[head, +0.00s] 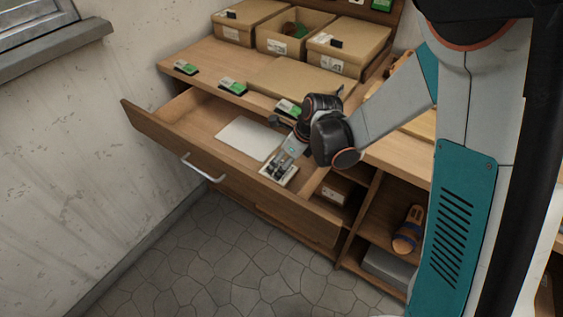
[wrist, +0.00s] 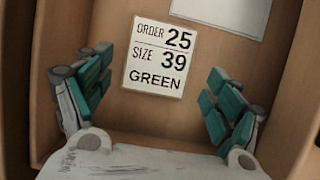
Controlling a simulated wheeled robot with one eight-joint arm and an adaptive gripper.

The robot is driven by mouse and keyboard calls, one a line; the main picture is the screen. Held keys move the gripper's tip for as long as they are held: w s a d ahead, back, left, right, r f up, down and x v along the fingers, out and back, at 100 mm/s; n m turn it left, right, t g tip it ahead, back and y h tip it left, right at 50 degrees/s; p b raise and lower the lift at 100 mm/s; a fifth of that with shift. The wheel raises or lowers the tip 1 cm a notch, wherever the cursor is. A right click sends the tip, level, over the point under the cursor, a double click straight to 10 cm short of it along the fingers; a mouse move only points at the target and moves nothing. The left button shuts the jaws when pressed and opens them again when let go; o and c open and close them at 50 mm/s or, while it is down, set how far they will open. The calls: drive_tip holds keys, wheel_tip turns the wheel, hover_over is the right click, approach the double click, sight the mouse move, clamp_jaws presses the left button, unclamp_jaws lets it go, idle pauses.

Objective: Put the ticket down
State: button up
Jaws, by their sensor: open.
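The ticket (wrist: 157,57) is a small white card reading "ORDER 25, SIZE 39, GREEN". In the wrist view it lies face up on the wooden drawer bottom. In the head view its pale edge (head: 289,180) shows beside my gripper (head: 279,166), which covers part of it. My gripper (wrist: 157,82) is open, with teal finger pads on either side of the ticket and apart from it. The open drawer (head: 206,125) is pulled out below the bench top.
A larger blank white sheet (head: 250,138) lies in the drawer, left of my gripper. Cardboard boxes (head: 294,45) and green-and-white tags (head: 233,87) stand on the bench above. An orange-and-blue sandal (head: 408,230) sits on a lower shelf at right.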

drive_tip(key=s+d+r+n+t+h+p, duration=0.1)
drive_tip(key=s+d+r+n, duration=0.25)
drive_tip(key=r, duration=0.25)
drive_tip(key=s+d+r+n+p, duration=0.1)
drive_tip(key=s+d+r+n, duration=0.2)
drive_tip(key=r+n, duration=0.3)
drive_tip(key=s+d+r+n+t+h+p, duration=0.1)
drive_tip(key=s+d+r+n, duration=0.25)
drive_tip(key=r, duration=0.35)
drive_tip(key=s+d+r+n+t, duration=0.1)
drive_tip(key=s+d+r+n, duration=0.1)
drive_tip(key=s+n, duration=0.3)
drive_tip(key=s+d+r+n+t+h, duration=0.1)
drive_tip(key=s+d+r+n, duration=0.1)
drive_tip(key=s+n, duration=0.3)
drive_tip(key=n, duration=0.2)
drive_tip(key=shift+s+d+r+n, duration=0.15)
drive_tip(key=shift+s+d+n, duration=0.15)
drive_tip(key=shift+s+d, duration=0.1)
